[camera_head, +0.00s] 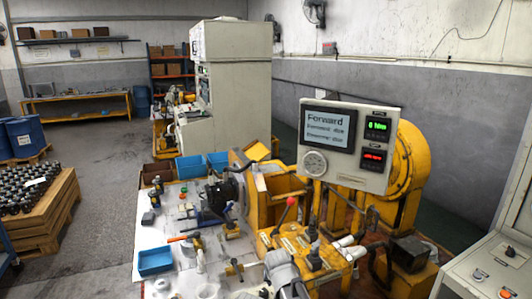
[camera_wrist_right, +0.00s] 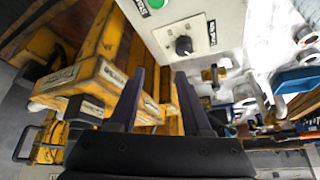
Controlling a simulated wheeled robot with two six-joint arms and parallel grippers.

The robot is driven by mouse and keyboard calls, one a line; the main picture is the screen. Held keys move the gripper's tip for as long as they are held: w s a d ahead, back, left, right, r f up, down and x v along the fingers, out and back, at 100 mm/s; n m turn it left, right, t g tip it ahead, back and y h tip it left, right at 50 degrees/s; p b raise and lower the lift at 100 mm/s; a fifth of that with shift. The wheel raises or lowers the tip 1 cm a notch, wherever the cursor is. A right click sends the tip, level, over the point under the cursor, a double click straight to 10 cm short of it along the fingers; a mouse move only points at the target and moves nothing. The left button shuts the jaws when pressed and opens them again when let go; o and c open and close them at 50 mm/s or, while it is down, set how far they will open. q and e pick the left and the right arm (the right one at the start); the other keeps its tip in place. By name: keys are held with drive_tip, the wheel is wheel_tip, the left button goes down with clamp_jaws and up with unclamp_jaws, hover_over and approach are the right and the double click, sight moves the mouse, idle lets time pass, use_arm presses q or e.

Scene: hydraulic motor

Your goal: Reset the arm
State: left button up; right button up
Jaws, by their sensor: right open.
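My right gripper (camera_wrist_right: 160,82) shows in the right wrist view with its two dark fingers spread apart and nothing between them. Beyond the fingers are yellow machine frame parts (camera_wrist_right: 88,75) and a pale panel (camera_wrist_right: 190,30) with a black knob (camera_wrist_right: 184,45). In the head view, a grey and dark part at the bottom middle may be my arm, but I cannot tell. My left gripper is in neither view.
The yellow test machine (camera_head: 408,165) carries a display panel (camera_head: 345,145) reading "Forward". A red-knobbed lever (camera_head: 291,201) stands before it. The white worktop holds a blue bin (camera_head: 155,261) and several tools. A control console (camera_head: 480,270) is at right. Open floor lies left.

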drive_tip(key=s+d+f+n+g, duration=0.1)
drive_tip(key=s+n+g, duration=0.1)
drive_tip(key=s, duration=1)
drive_tip(key=s+d+f+n+g, duration=0.1)
drive_tip(key=s+n+g, duration=0.2)
drive_tip(key=s, duration=1)
drive_tip(key=shift+s+d+f+g+h, duration=0.15)
drive_tip(key=shift+s+f+g+h, duration=0.15)
drive_tip(key=shift+f+g+h, duration=0.15)
